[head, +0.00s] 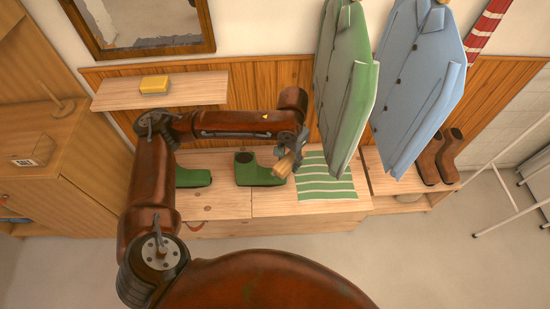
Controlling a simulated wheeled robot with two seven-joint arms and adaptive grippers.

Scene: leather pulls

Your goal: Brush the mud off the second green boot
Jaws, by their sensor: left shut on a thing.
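Two green boots stand on the light wooden bench (225,203). The one nearer the middle (250,172) stands upright with its toe to the right, and the other (193,177) is partly hidden behind my left arm. My left gripper (291,156) is shut on a tan wooden brush (284,167). The brush is at the toe of the middle boot; I cannot tell whether it touches. I cannot make out mud on the boots at this size. My right gripper is not in view.
A green-and-white striped cloth (326,184) lies right of the middle boot. Green (347,80) and blue (420,75) coats hang above the bench. Brown boots (440,157) stand at the right. A shelf (190,92) holds a yellow sponge-like block (154,84). A white rack (500,180) stands far right.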

